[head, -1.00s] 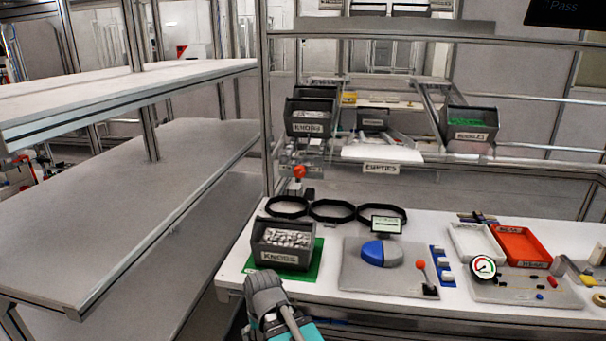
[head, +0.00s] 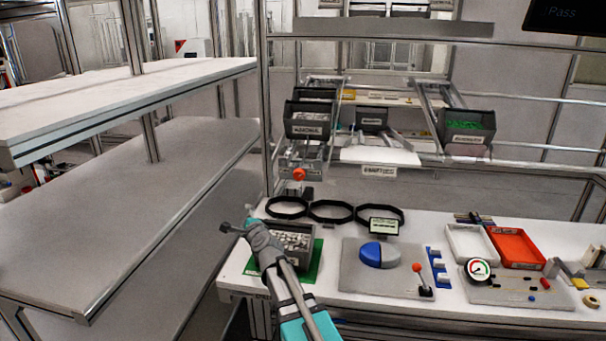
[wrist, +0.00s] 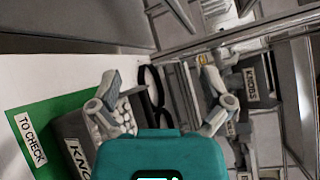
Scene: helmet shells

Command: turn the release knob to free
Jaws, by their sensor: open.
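My gripper (head: 236,227) is raised at the front left of the white workbench, in front of the grey knobs bin. In the wrist view its two fingers are wide apart with nothing between them (wrist: 166,92). An orange-red round knob (head: 299,174) sits on the frame post behind the bench, up and right of my gripper. A second red ball tops a small lever (head: 417,267) on the grey fixture plate (head: 365,283), beside a blue-and-grey shell (head: 381,254). I cannot tell which is the release knob. My gripper is apart from both.
The knobs bin (head: 291,239), full of pale pieces, stands on a green mat (head: 317,262) marked "TO CHECK". Black rings (head: 331,211) lie behind it. Grey shelves (head: 130,215) stand left.

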